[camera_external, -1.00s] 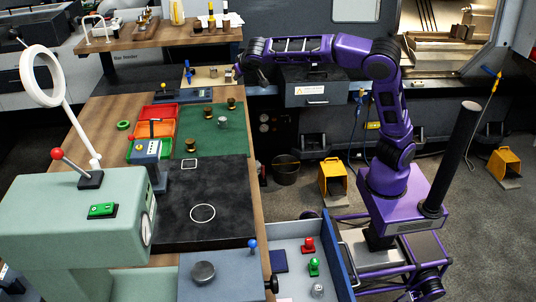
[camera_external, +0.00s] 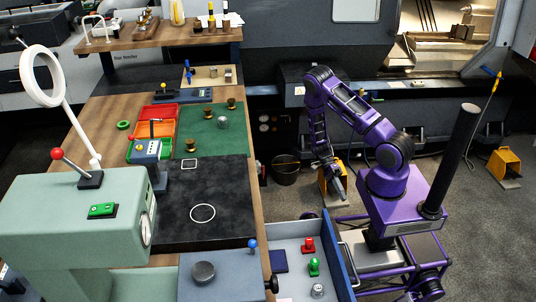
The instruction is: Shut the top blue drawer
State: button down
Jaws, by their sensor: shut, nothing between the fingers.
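The blue drawer (camera_external: 338,262) stands pulled open at the bottom centre, beside the workbench. Its blue front panel faces right and has a pale bar handle (camera_external: 348,264). Inside show a red piece (camera_external: 308,245), a green piece (camera_external: 314,267), a silver piece (camera_external: 318,290) and a dark blue flat item (camera_external: 279,260). The lower part of the drawer is cut off by the picture edge. My gripper (camera_external: 341,194) is shut and empty. It points down and appears above and behind the drawer front in the picture, apart from it.
A yellow pedal box (camera_external: 334,172) and a dark bucket (camera_external: 286,170) stand on the floor near my gripper. The workbench (camera_external: 255,170) lies to the left, with a green mat (camera_external: 212,140) and a blue-grey block (camera_external: 215,285). Floor shows between bench and my base.

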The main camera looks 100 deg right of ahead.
jog(key=w+a+r+m+t+y, duration=0.1)
jog(key=w+a+m+t+y, duration=0.1)
jog(key=a, duration=0.7)
jog(key=w+a+r+m+t+y, duration=0.1)
jog(key=w+a+m+t+y, duration=0.1)
jog(key=w+a+m+t, duration=0.2)
jog(key=w+a+t, duration=0.1)
jog(key=w+a, duration=0.2)
jog(key=a, duration=0.2)
jog(key=shift+w+r+m+t+b, duration=0.15)
jog(key=shift+r+m+t+b, duration=0.15)
jog(key=shift+r+m+b, duration=0.1)
jog(key=shift+w, duration=0.1)
jog(key=w, duration=2.3)
jog(key=shift+w+f, duration=0.1)
jog(key=shift+w, duration=0.1)
jog(key=shift+w+b, duration=0.35)
jog(key=shift+w, duration=0.35)
